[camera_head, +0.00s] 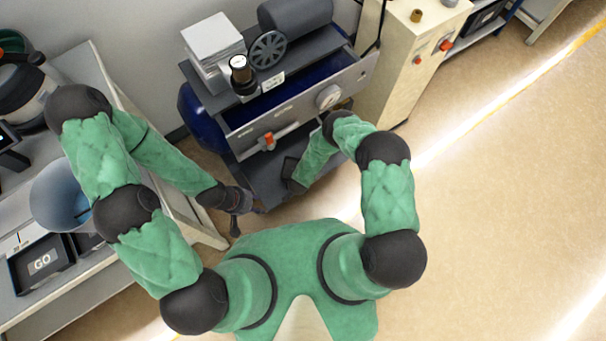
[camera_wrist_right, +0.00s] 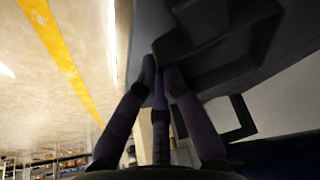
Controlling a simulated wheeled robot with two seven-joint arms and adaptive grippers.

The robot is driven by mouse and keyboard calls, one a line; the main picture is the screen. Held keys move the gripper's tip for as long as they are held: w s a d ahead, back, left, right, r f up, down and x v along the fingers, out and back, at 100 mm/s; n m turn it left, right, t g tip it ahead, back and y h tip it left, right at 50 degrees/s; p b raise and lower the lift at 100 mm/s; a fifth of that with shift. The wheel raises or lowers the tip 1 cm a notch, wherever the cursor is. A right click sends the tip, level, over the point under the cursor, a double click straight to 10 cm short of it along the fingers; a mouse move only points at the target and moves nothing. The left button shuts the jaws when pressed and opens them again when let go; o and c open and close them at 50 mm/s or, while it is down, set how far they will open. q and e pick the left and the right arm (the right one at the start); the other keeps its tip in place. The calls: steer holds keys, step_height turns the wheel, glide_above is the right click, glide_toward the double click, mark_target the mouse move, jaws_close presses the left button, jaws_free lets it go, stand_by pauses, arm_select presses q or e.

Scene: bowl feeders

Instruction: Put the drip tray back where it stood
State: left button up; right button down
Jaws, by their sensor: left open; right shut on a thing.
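A dark grey, stepped piece (camera_wrist_right: 215,45) fills the upper right of the right wrist view. I take it for the drip tray, though its full outline is cut off. The purple fingers of my right gripper (camera_wrist_right: 160,75) are shut on its near edge. In the head view my right forearm reaches over the front of the compressor stand, and the fingers are not clear there. A small dark flat shape (camera_head: 290,168) shows beside that forearm; I cannot tell what it is. My left gripper (camera_head: 239,208) is open and empty, low between the bench and the stand.
The compressor stand (camera_head: 300,110) has a blue-lined tray or drawer, a gauge and a red valve (camera_head: 267,141). Its dark lower shelf (camera_head: 262,172) lies below. A cream cabinet (camera_head: 412,60) stands at right. The right floor is free.

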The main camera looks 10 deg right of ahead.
steer(key=f, duration=0.1)
steer(key=f+b, duration=0.1)
steer(key=f, duration=0.2)
steer(key=shift+w+d+b, duration=0.15)
steer(key=shift+w+b, duration=0.15)
steer(key=shift+b, duration=0.05)
steer(key=shift+r, duration=0.15)
steer(key=c, duration=1.4)
jaws_free()
